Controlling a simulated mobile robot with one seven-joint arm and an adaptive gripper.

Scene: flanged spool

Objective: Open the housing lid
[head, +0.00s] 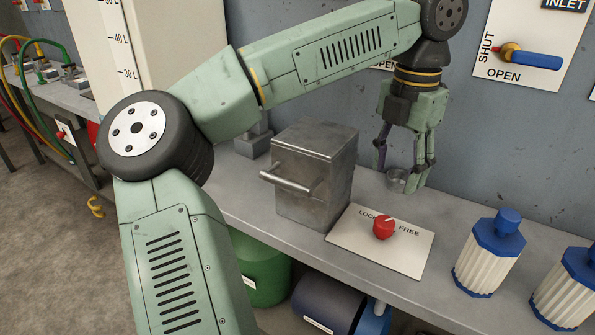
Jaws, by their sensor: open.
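The housing is a grey metal box (301,205) on the bench, with a flat lid (316,138) on top that looks closed. A bar handle (290,177) sticks out from its left front side. My gripper (402,172) points down to the right of the housing, apart from it, with its fingers open. A red knob (384,228) sits on a white plate (350,241) in front of the housing, with lettering partly hidden by the knob.
Two white canisters with blue caps (487,255) (567,290) stand at the right of the bench (300,258). A blue valve lever (536,60) is on the wall. My arm passes above and left of the housing. Green and blue drums (262,272) lie below the bench.

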